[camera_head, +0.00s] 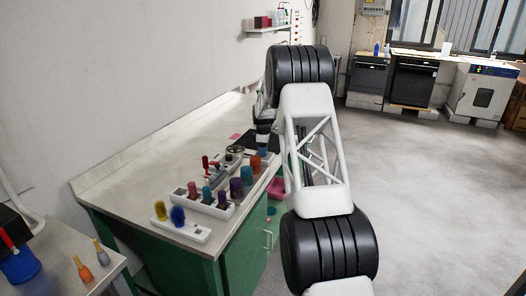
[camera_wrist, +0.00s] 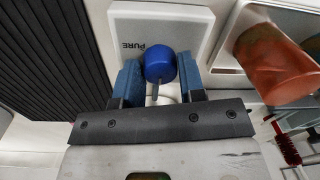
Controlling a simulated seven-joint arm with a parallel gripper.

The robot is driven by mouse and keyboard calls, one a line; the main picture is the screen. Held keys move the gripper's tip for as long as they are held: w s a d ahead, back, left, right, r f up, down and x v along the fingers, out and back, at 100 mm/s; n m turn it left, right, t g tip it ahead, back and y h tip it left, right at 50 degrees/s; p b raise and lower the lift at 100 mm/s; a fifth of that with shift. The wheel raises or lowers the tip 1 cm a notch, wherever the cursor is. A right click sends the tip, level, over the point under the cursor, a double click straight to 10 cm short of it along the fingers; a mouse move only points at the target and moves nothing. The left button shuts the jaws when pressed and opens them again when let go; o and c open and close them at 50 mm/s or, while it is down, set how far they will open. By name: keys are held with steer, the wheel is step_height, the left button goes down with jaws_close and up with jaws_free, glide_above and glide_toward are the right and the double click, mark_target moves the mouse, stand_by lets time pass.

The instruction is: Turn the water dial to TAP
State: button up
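A round blue knob (camera_wrist: 160,64), which I take to be the water dial, sits in front of a white square plate (camera_wrist: 196,23) in the wrist view. The plate carries the word PURE, upside down; no TAP label shows. A thin grey stem shows below the knob. My gripper (camera_wrist: 158,74) is open, with one blue finger on each side of the knob. The fingertips are very near it; I cannot tell if they touch. In the head view the arm reaches over the green bench and hides the dial.
An orange-red container (camera_wrist: 275,65) stands close right of the gripper in the wrist view, with a black ribbed surface (camera_wrist: 50,50) on the left. In the head view, coloured bottles in white racks (camera_head: 203,203) stand on the bench (camera_head: 130,190). The floor at right is clear.

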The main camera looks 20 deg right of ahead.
steer(key=c, duration=0.5)
steer(key=shift+o, duration=0.2)
steer(key=shift+m, duration=0.3)
steer(key=m, duration=1.1)
steer(key=shift+t, duration=0.3)
steer(key=o, duration=0.9)
steer(key=shift+o, duration=0.2)
